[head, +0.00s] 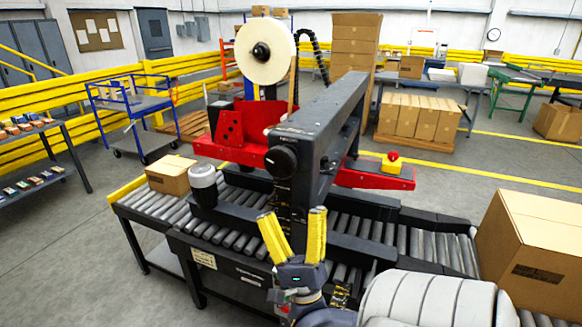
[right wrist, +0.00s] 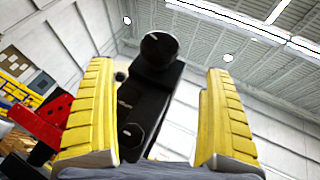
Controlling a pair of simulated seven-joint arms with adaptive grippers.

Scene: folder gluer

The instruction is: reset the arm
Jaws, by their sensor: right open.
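The folder gluer's black arm (head: 325,112) spans above the roller bed, with a round black knob (head: 281,161) on its near end. I cannot tell from here whether it is raised or level. My right gripper (head: 293,224), with yellow ribbed fingers, is open and empty in front of the machine's near black upright, below the knob. In the right wrist view, the open fingers (right wrist: 158,68) frame the dark post (right wrist: 150,100) and its knob (right wrist: 159,50) beyond them, with nothing held between. Contact with the machine does not show. My left gripper is out of view.
A tape roll (head: 267,51) and red parts (head: 240,128) sit on the machine. A small box (head: 171,175) lies on the rollers at left; a large carton (head: 535,245) stands at right. A red button (head: 393,156) is on the far side. Open floor lies left.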

